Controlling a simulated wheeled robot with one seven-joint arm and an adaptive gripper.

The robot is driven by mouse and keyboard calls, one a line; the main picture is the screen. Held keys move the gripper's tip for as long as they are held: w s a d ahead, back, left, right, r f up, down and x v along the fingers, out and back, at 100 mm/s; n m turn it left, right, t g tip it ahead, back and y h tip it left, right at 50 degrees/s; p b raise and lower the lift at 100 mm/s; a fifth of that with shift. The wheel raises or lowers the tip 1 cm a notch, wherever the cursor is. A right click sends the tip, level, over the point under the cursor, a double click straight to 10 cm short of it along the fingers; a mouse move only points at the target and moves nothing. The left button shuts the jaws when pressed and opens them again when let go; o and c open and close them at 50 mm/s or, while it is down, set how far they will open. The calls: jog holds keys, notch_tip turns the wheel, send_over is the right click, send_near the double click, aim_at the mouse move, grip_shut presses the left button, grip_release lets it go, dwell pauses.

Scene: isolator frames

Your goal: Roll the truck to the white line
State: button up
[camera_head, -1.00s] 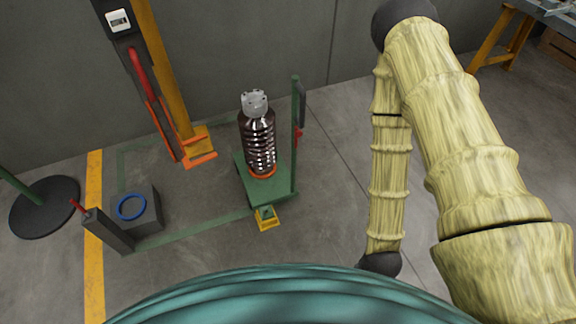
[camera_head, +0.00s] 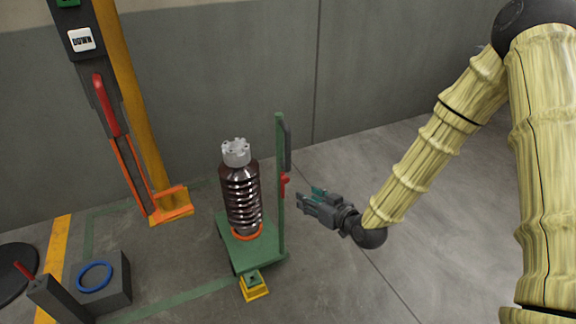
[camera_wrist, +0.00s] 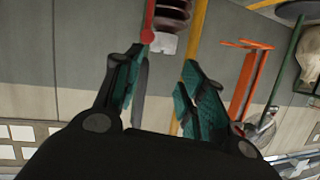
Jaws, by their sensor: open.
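The truck (camera_head: 235,247) is a green platform with an upright green post (camera_head: 280,215), a dark handle (camera_head: 287,145) and a red lever (camera_head: 284,186). It carries an upright brown ribbed insulator (camera_head: 241,195) with a grey metal top. My gripper (camera_head: 308,197) is open and empty, right of the post and near the red lever in the picture. I see no contact. In the wrist view, the red lever's knob (camera_wrist: 147,36) and part of the insulator (camera_wrist: 172,12) show beyond the open fingers (camera_wrist: 155,80). I cannot make out the white line in the head view.
A yellow wedge-like block (camera_head: 254,290) touches or nearly touches the truck's front edge. An orange column (camera_head: 130,100) with red and orange parts stands left, beside a grey box (camera_head: 115,285) with a blue ring (camera_head: 95,275). Floor right of the truck is clear.

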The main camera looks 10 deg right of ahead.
aim_at(290, 152)
jog(key=w+r+n+t+y+b, duration=0.25)
jog(key=w+r, duration=0.25)
jog(key=r, duration=0.3)
jog(key=shift+m+t+h, duration=0.25)
jog(key=shift+m, duration=0.2)
jog(key=b+x, duration=0.1)
jog(key=x, duration=0.9)
jog(key=shift+w+d+f, duration=0.1)
jog(key=shift+w+f, duration=0.05)
jog(key=shift+w, duration=0.15)
grip_shut()
